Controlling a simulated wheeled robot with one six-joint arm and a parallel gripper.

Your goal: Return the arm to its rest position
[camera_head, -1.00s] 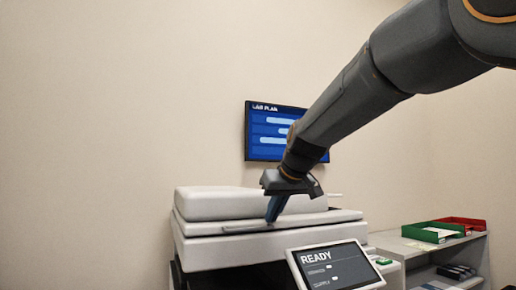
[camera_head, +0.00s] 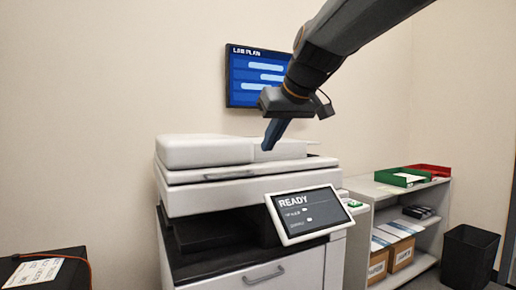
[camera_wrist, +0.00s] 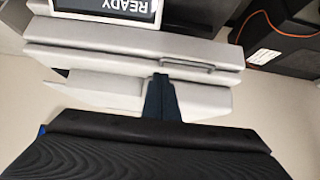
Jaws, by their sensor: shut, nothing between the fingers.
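My gripper (camera_head: 270,146) hangs from my dark grey arm, which reaches in from the upper right in the head view. Its blue fingers are shut with nothing between them. It appears in front of or above the white lid (camera_head: 205,150) of the printer; I cannot tell the exact gap. In the wrist view the shut fingers (camera_wrist: 161,82) point toward the printer (camera_wrist: 130,50), which shows upside down with its lid and handle.
The printer's screen (camera_head: 308,213) reads READY. A wall display (camera_head: 255,75) hangs behind my arm. At right stand a shelf (camera_head: 385,189) with green (camera_head: 400,177) and red (camera_head: 430,170) trays and a black bin (camera_head: 468,255). A black box (camera_head: 45,272) is at lower left. The upper left is clear.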

